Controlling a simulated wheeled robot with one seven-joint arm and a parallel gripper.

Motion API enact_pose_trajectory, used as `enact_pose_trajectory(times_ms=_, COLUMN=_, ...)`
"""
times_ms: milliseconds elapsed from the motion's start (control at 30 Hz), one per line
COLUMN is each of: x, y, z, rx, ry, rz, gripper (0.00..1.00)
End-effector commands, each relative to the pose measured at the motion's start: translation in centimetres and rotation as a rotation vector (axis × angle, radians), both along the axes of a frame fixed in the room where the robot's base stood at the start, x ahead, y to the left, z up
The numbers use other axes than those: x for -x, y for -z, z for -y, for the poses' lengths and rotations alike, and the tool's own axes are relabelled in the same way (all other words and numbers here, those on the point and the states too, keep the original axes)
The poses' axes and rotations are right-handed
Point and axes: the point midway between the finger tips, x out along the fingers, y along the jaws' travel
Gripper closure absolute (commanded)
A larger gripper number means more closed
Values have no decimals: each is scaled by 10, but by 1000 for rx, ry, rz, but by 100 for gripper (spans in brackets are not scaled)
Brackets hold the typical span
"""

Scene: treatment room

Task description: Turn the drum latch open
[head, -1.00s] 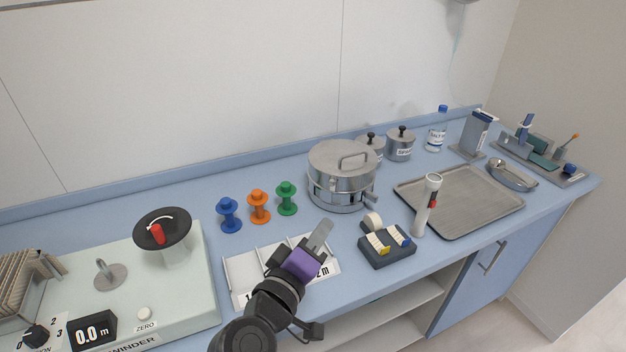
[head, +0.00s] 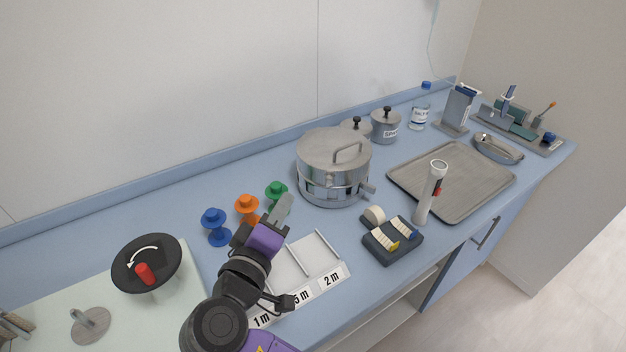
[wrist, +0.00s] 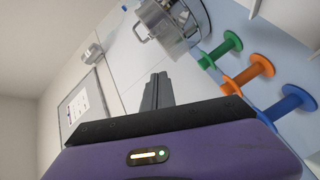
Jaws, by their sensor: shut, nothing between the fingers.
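The steel drum (head: 330,178) stands upright on the blue counter, with a flat lid and a loop handle on top. A small latch-like part (head: 367,188) sticks out from its right front side; its exact setting is too small to tell. My gripper (head: 283,206) is shut and empty, left of and nearer than the drum, in front of the green spool (head: 275,188). In the wrist view the drum (wrist: 180,22) shows at the top, beyond and apart from the closed fingers (wrist: 157,92). The latch cannot be made out there.
An orange spool (head: 247,205) and a blue spool (head: 214,226) stand left of my gripper. A marked divided tray (head: 325,272) lies to the right below it. A tape dispenser (head: 392,242), a white upright torch-like object (head: 430,195) and a metal tray (head: 455,180) stand farther right.

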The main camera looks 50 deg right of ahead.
Motion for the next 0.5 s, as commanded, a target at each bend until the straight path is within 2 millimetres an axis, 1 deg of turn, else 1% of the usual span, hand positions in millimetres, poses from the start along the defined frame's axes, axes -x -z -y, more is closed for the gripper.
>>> enact_pose_trajectory(times_ms=167, x=-2, y=0, z=4, rx=0, ry=1, rz=0, gripper=100)
enact_pose_trajectory(times_ms=267, x=-6, y=0, z=13, rx=0, ry=3, rz=-1, gripper=100)
enact_pose_trajectory(times_ms=367, x=-12, y=0, z=29, rx=1, ry=4, rz=-2, gripper=100)
enact_pose_trajectory(times_ms=500, x=-23, y=2, z=54, rx=1, ry=4, rz=-1, gripper=100)
